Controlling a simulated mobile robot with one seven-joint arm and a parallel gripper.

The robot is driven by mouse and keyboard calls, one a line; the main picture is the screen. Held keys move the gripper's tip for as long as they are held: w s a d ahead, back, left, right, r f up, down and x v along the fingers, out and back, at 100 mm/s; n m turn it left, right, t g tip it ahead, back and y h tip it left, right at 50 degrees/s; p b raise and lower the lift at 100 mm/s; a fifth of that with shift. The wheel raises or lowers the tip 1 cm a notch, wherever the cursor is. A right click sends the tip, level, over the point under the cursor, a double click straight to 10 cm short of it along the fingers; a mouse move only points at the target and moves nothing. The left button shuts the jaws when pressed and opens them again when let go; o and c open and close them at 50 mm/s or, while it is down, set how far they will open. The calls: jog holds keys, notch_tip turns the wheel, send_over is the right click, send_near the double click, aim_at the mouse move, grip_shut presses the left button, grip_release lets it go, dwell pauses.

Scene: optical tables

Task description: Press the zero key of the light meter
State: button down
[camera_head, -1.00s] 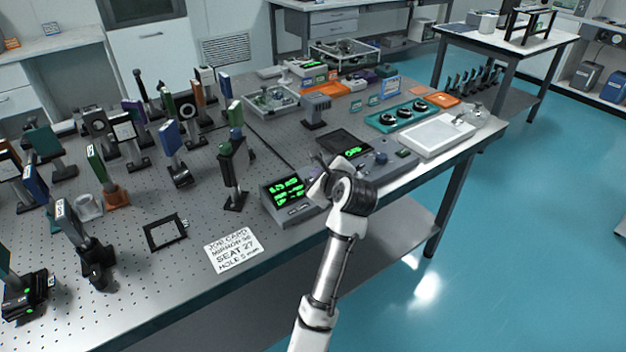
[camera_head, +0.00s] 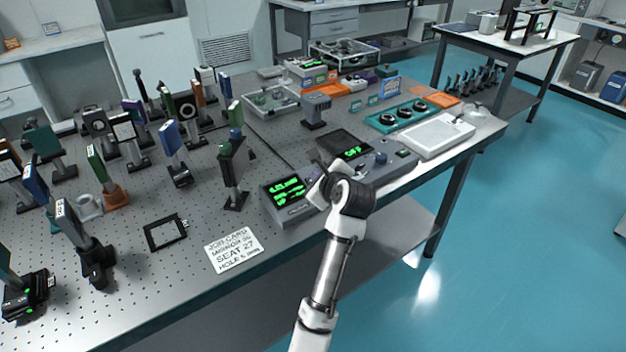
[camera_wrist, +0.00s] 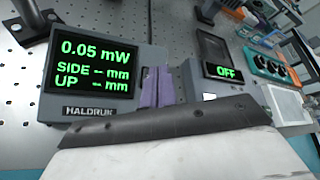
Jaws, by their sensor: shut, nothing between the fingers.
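The light meter is a grey box with a dark screen and green text (camera_head: 285,191). In the wrist view its screen (camera_wrist: 92,62) reads 0.05 mW, with dashes for SIDE and UP. My gripper (camera_wrist: 156,84) is shut and empty, its purple fingers side by side over the meter's right-hand part. In the head view the wrist hides most of the fingers and part of the meter. I cannot make out the zero key; the fingers and the dark wrist edge cover the area around them. Whether the fingertips touch the meter is unclear.
Right of the meter is a grey unit with a screen reading OFF (camera_wrist: 224,72). A teal tray with black round parts (camera_head: 400,114) and a white-topped plate (camera_head: 437,135) lie farther right. A job card (camera_head: 233,250) lies front left. Upright optics mounts crowd the left.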

jog(key=shift+w+a+f, duration=0.1)
jog(key=shift+f, duration=0.35)
dwell(0.3)
jog(key=shift+r, duration=0.2)
jog(key=shift+s+d+r+p, duration=0.2)
jog(key=shift+r+p, duration=0.45)
jog(key=shift+p, duration=0.25)
jog(key=r+p, duration=0.1)
jog(key=s+r+p, duration=0.1)
jog(key=r+p, duration=0.1)
jog(key=d+r+p, duration=0.1)
jog(key=shift+s+r+p, duration=0.15)
jog(key=shift+r+p, duration=0.2)
jog(key=shift+p, duration=0.05)
dwell(0.5)
